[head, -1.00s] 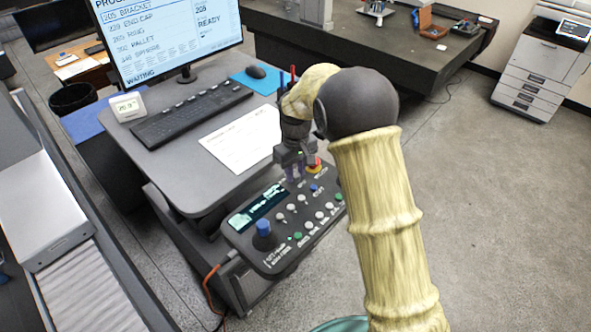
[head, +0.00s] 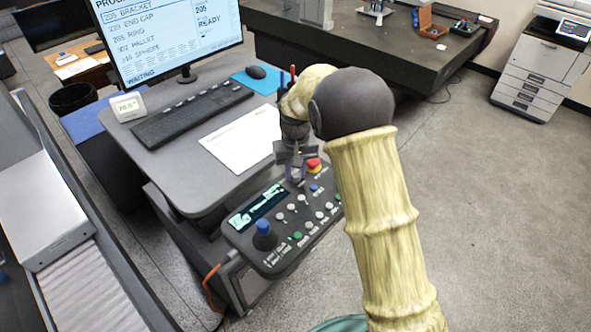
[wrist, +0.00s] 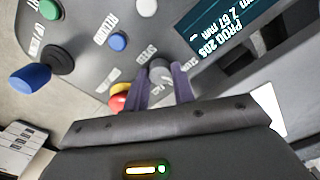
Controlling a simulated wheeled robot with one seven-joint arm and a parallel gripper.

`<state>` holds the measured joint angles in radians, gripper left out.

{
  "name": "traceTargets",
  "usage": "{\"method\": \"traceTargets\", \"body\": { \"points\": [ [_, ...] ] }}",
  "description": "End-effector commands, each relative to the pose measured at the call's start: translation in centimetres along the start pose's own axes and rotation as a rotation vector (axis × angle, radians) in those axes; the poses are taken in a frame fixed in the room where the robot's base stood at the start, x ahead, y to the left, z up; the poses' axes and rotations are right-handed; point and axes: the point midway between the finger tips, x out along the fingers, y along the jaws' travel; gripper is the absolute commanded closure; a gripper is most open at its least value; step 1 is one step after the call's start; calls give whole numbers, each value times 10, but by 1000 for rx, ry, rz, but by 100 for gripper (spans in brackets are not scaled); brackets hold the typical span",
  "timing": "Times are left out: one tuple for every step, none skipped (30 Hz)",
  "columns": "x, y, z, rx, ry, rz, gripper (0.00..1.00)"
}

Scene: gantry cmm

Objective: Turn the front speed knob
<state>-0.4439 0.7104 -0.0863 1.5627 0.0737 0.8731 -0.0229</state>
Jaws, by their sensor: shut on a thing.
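The grey speed knob (wrist: 159,71) shows in the wrist view beside the "SPEED" label on the control panel (head: 233,224). My gripper (wrist: 162,88) has its two purple-grey fingers on either side of the knob, shut on it. In the head view my gripper (head: 296,180) points down at the panel's far part, near the red emergency stop button (head: 314,164). The fingers hide the knob there. The knob's pointer mark cannot be made out.
The panel holds a lit display (head: 257,208), a blue-topped joystick (head: 264,229) and several white, green and blue buttons. A desk with a keyboard (head: 192,112), paper sheet (head: 243,138) and monitor stands to the left. Open floor lies to the right.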

Motion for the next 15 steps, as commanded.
{"method": "traceTargets", "body": {
  "points": [
    [-2,0,-1,44,4,1,97],
    [-2,0,-1,72,4,1,97],
    [-2,0,-1,110,4,1,97],
    [-2,0,-1,138,4,1,97],
    [-2,1,-1,167,4,1,97],
    [-2,1,-1,205,4,2,97],
    [-2,1,-1,234,4,2,97],
    [-2,1,-1,264,4,1,97],
    [-2,1,-1,302,4,1,97],
    [-2,1,-1,331,4,1,97],
    [-2,1,-1,359,4,1,97],
    [-2,1,-1,397,4,1,97],
    [-2,1,-1,425,5,1,97],
    [-2,1,-1,453,5,1,97],
    [-2,1,-1,491,5,1,97]
  ]
}}
